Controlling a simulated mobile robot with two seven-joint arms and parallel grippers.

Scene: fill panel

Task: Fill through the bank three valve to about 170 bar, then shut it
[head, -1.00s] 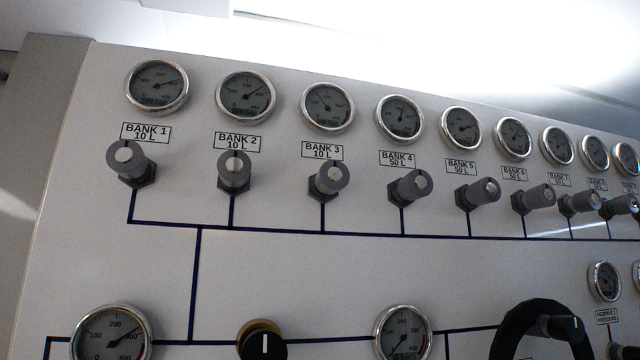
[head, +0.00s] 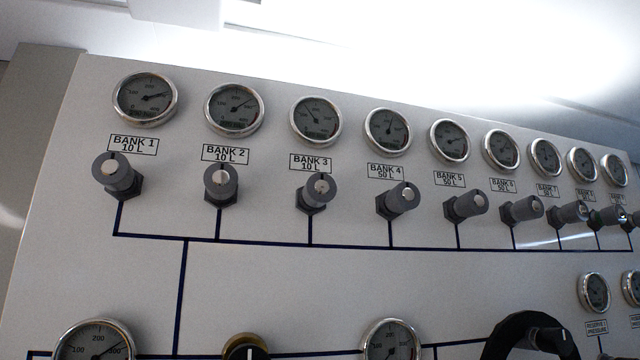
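The bank three valve (head: 317,192) is a grey knob with a pale cap, on the panel under the label "BANK 3 10 L" (head: 311,162). The bank three gauge (head: 316,121) is above it; its needle points to the upper left, and its numbers are too small to read surely. At the lower left, a larger gauge (head: 95,346) is cut by the bottom edge; its needle points to the upper right, near 300. Another large gauge (head: 391,342) is partly in view at the bottom. Neither gripper is in view.
Similar valves and gauges line the row, with bank two (head: 220,183) on the left and bank four (head: 398,199) on the right. Below are a black knob with a brass rim (head: 246,347) and a black handwheel (head: 515,325). Dark lines join the valves.

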